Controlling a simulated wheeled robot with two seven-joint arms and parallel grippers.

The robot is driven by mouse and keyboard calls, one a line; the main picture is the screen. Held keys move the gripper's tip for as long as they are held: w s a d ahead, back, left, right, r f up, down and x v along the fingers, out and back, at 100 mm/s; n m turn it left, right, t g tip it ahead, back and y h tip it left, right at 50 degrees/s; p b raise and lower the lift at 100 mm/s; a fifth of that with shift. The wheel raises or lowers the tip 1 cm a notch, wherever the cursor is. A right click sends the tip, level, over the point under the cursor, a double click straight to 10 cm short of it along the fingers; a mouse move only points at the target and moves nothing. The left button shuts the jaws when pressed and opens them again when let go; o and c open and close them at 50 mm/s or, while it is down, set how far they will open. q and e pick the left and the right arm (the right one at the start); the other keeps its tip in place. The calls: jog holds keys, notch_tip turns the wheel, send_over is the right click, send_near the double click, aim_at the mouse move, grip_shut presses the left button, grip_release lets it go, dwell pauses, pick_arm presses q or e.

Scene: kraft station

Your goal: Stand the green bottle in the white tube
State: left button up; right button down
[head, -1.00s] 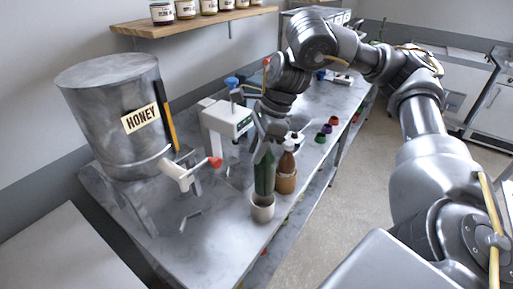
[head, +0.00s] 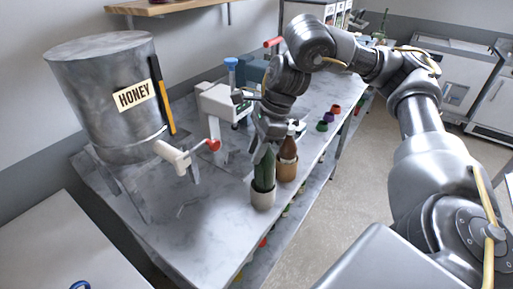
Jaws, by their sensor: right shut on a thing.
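My left gripper is not in view.
A brown bottle (head: 288,150) stands in a tan holder (head: 286,171) close behind and right of the white tube. A honey tank (head: 105,100) with a red-handled tap (head: 185,158) is at left. A white device (head: 220,105) stands behind. The table's front is clear.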

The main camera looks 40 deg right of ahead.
jog(key=shift+w+a+r+p, duration=0.1)
jog(key=shift+a+p, duration=0.1)
jog(key=shift+p, duration=0.1)
dwell(0.4)
jog(key=shift+f+b, duration=0.35)
jog(key=shift+f, duration=0.1)
jog(key=shift+f+b, duration=0.45)
jog(key=shift+f, duration=0.45)
dwell(0.6)
jog(key=shift+f+b, duration=0.8)
jog(key=shift+f, duration=0.2)
jog(key=shift+c, duration=2.4)
grip_release()
jog(key=shift+r, duration=0.1)
